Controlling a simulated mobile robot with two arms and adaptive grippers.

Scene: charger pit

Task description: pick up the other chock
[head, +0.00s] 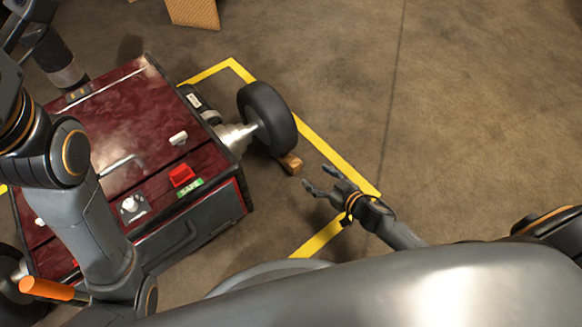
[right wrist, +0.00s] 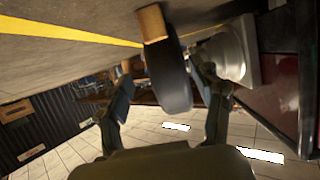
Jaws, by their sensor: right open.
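A small wooden chock (head: 291,163) lies on the floor against the foot of the black wheel (head: 267,118) on the cart's right side. It also shows in the right wrist view (right wrist: 151,22), at the top beside the wheel. My right gripper (head: 322,180) is open and empty, a short way to the lower right of the chock, with its fingers pointing towards it. In the right wrist view the chock lies beyond the spread fingers. My left arm (head: 90,225) crosses the left of the head view; its gripper cannot be made out clearly.
The dark red cart (head: 120,110) has a red switch, a green SAFE label (head: 190,188) and a metal handle on top. A yellow floor line (head: 330,152) runs past the wheel. A tan block (head: 193,12) stands at the top. The floor at right is clear.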

